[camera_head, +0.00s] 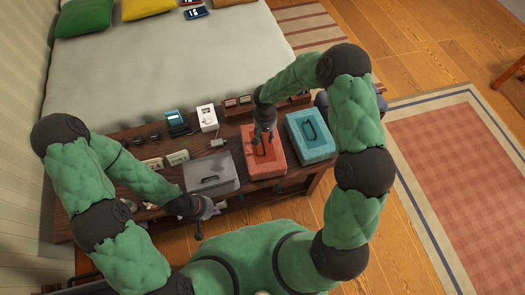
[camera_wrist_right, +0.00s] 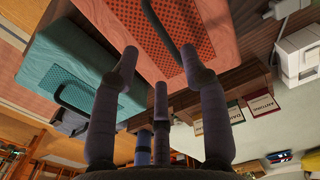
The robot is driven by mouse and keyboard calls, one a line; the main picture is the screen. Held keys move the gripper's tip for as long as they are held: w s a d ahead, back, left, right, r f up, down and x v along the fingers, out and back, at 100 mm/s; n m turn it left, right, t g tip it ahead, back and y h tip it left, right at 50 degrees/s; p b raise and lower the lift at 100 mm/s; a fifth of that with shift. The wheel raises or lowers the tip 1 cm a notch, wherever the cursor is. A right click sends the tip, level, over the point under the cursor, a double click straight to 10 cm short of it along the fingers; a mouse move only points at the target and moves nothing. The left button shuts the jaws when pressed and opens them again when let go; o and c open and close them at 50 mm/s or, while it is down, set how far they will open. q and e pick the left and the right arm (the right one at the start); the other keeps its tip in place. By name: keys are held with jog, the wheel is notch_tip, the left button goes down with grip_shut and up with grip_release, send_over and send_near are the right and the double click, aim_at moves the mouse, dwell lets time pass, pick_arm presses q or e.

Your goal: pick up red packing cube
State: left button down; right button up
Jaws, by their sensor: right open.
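The red packing cube (camera_head: 278,164), with a dark handle on top, lies on the dark wooden bench between a grey case and a teal cube. My right gripper (camera_head: 263,142) is over the red cube's top, near its handle. In the right wrist view its fingers (camera_wrist_right: 158,62) are spread, with the red cube (camera_wrist_right: 205,20) just beyond them and the dark handle near one fingertip. Whether they touch the handle I cannot tell. My left gripper (camera_head: 205,212) is low at the bench's front edge, beside the grey case; its fingers are too small to read.
The teal cube (camera_head: 318,147) is close on the right, the grey case (camera_head: 212,173) on the left. A white box (camera_head: 207,118) and small name signs (camera_head: 238,101) stand behind. A bed (camera_head: 170,65) is at the back; wooden floor and a rug (camera_head: 460,170) are right.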

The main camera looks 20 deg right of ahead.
jog(key=shift+a+f+b, duration=0.15)
jog(key=shift+f+b, duration=0.45)
jog(key=shift+f, duration=0.95)
jog(key=shift+a+f+b, duration=0.15)
jog(key=shift+f+b, duration=0.4)
jog(key=shift+f, duration=1)
jog(key=shift+r, duration=0.1)
grip_shut()
